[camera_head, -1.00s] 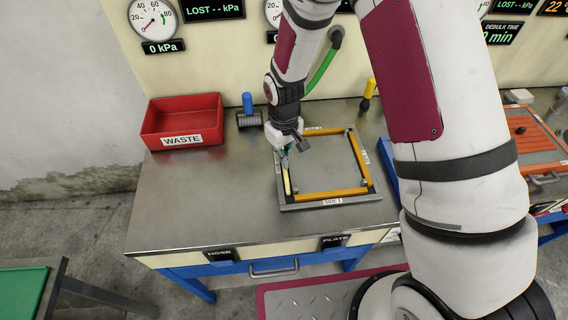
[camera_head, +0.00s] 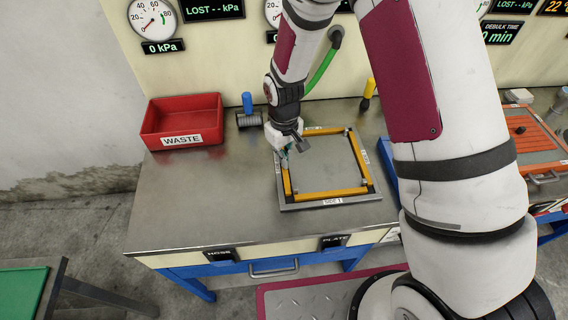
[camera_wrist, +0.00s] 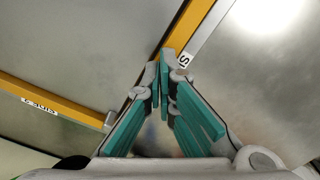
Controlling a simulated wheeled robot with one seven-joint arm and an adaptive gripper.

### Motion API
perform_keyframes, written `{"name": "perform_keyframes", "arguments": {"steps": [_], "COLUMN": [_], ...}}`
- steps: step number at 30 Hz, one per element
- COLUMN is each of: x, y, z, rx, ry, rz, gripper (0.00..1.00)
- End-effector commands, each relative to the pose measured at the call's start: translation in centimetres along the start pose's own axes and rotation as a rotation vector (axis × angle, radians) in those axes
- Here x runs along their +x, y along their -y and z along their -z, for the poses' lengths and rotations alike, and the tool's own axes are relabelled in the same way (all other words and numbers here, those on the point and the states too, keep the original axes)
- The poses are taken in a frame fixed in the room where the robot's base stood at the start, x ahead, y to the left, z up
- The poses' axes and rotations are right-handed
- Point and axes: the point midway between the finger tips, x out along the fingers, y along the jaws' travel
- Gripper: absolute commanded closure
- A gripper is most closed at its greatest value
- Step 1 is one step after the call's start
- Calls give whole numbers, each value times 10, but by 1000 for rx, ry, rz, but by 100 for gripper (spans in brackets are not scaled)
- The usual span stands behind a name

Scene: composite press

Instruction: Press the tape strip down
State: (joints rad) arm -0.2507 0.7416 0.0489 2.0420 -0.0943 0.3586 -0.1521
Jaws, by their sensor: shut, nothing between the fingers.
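A square of orange tape strips lies on a grey plate (camera_head: 325,160) on the metal bench. The left-side tape strip (camera_head: 287,182) is orange where it shows; its far part is hidden by my gripper. My gripper (camera_head: 285,161) is shut and empty over this strip. In the wrist view, the teal-padded fingertips (camera_wrist: 162,62) are together at the strip (camera_wrist: 186,27), beside a partly covered side label (camera_wrist: 183,63). I cannot tell whether the tips touch the tape.
A red WASTE bin (camera_head: 181,122) stands at the back left. A blue-handled roller (camera_head: 248,112) lies beside it, and a yellow-handled tool (camera_head: 368,92) stands behind the plate. A green hose (camera_head: 321,72) hangs at the back. The bench's left front is clear.

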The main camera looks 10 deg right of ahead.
Motion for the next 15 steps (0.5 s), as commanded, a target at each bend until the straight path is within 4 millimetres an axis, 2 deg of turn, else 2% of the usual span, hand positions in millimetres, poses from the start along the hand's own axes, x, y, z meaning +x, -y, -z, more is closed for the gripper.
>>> {"name": "perform_keyframes", "arguments": {"steps": [8, 15], "x": [0, -23], "y": [0, 1], "z": [-2, -2], "rx": [0, 0], "ry": [4, 1], "rz": [1, 1], "gripper": [100, 100]}}
